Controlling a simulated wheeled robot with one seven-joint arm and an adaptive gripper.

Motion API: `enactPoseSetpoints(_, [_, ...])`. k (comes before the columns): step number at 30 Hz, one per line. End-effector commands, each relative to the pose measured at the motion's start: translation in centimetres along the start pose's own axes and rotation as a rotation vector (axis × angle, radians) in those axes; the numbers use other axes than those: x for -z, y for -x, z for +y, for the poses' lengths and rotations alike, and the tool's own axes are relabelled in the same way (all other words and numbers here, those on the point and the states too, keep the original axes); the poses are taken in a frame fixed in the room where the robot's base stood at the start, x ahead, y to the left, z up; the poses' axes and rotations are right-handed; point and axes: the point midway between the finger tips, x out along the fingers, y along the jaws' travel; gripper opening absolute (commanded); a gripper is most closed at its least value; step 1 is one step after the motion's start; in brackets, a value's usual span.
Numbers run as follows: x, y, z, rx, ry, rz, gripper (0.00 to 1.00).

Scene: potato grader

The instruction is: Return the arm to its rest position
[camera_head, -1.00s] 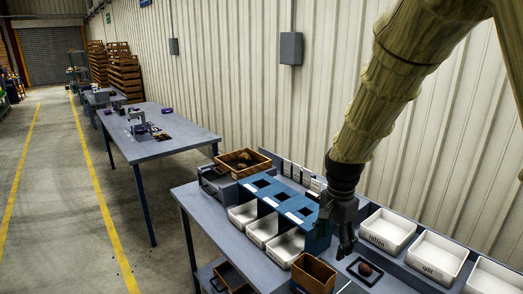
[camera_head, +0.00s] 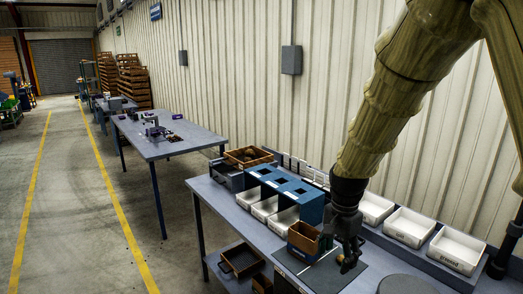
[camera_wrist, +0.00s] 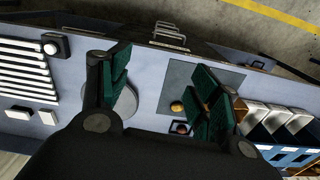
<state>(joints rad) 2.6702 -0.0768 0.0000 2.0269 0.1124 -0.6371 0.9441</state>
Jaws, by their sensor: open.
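My gripper (camera_head: 348,262) hangs at the end of my arm, low over the front part of the near bench (camera_head: 215,192). In the wrist view my gripper (camera_wrist: 165,88) has its two green-padded fingers spread wide, with nothing held between them. A yellowish potato (camera_wrist: 177,107) lies on the dark mat (camera_wrist: 183,80), close to the right finger in that picture. A reddish potato (camera_wrist: 181,128) sits in a small black tray beside the mat. In the head view the gripper hides part of the mat (camera_head: 328,275) and the small tray.
Blue housing (camera_head: 300,190) with white bins stands left of my gripper. A brown box (camera_head: 303,238) is close beside it. White labelled trays (camera_head: 409,226) line the back right. A round grey disc (camera_head: 405,286) is at the front right. A second table (camera_head: 165,145) stands farther off.

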Motion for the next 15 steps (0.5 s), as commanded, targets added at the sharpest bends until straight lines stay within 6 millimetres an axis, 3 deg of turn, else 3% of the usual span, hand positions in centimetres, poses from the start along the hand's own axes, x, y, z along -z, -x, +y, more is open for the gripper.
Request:
enactPoseSetpoints(8, [0.3, -6.5, 0.2, -0.013, 0.069, -0.006, 0.63])
enactPoseSetpoints(15, [-0.5, -13.9, 2.5, -0.015, 0.165, -0.003, 0.63])
